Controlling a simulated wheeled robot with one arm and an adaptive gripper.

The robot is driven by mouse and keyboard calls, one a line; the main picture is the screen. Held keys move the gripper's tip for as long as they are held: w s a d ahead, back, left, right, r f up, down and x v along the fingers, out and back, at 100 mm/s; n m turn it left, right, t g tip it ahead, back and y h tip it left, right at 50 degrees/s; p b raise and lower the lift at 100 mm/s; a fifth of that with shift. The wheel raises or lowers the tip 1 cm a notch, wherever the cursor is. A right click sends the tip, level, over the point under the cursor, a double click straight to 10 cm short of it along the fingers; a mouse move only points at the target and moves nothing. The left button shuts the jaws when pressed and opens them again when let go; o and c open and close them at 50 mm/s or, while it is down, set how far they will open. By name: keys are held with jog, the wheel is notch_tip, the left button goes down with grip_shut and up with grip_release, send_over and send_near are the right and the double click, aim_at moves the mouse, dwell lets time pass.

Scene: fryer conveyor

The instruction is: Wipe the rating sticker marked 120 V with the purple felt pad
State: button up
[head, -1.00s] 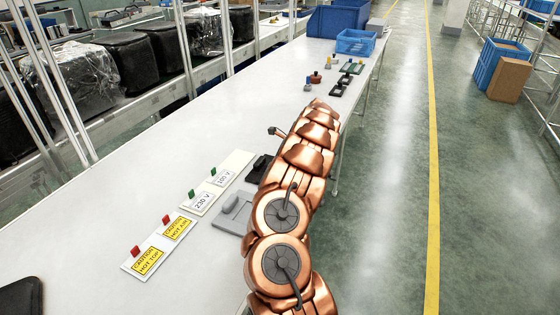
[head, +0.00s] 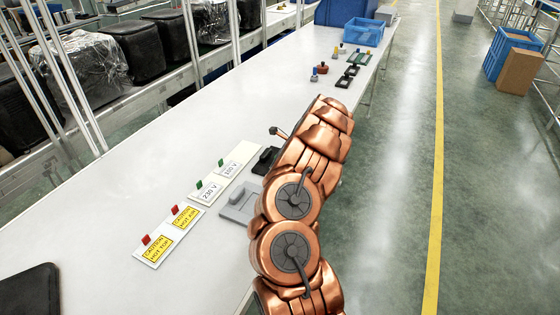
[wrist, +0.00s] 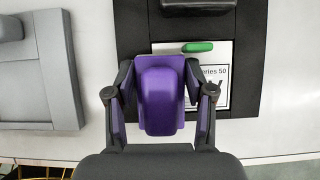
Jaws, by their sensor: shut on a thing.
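My gripper (wrist: 160,100) is shut on the purple felt pad (wrist: 160,98) in the wrist view. The pad is over a black plate (wrist: 132,32) and covers part of a white sticker (wrist: 217,80) with a green tab; "eries 50" shows on it. I cannot tell whether the pad touches the sticker. In the head view my arm hides the gripper and pad. Two white rating stickers with green tabs lie on a pale strip: one reads 230 V (head: 209,193), and the farther one (head: 231,171) looks like 100 V or 120 V, too small to be sure.
A grey plate with a raised block (head: 240,203) lies beside my arm; it also shows in the wrist view (wrist: 40,85). Yellow caution stickers (head: 157,248) lie nearer. Small items and a blue bin (head: 362,32) stand at the far end. The left of the table (head: 150,150) is mostly clear.

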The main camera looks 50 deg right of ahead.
jog(key=shift+w+d+f+b, duration=0.1)
jog(key=shift+d+f+b, duration=0.1)
jog(key=shift+d, duration=0.2)
jog(key=shift+d+f+b, duration=0.15)
jog(key=shift+d+b, duration=0.05)
jog(key=shift+d, duration=0.2)
jog(key=shift+w+d+r+b, duration=0.1)
jog(key=shift+w+d+b, duration=0.15)
jog(key=shift+d, duration=0.5)
jog(key=shift+w+d+f+b, duration=0.1)
jog(key=shift+w+d+b, duration=0.1)
jog(key=shift+d, duration=0.55)
jog(key=shift+w+d+r+b, duration=0.1)
jog(key=shift+w+d+b, duration=0.15)
jog(key=shift+d, duration=0.5)
jog(key=shift+w+d+r, duration=0.15)
jog(key=shift+w+d, duration=0.1)
jog(key=shift+d, duration=0.25)
jog(key=shift+r, duration=0.15)
jog(key=shift+r+p, duration=1.65)
jog(key=shift+r, duration=1.3)
notch_tip(320, 180, up, 3)
jog(key=shift+w+p, duration=0.1)
jog(key=shift+p, duration=0.7)
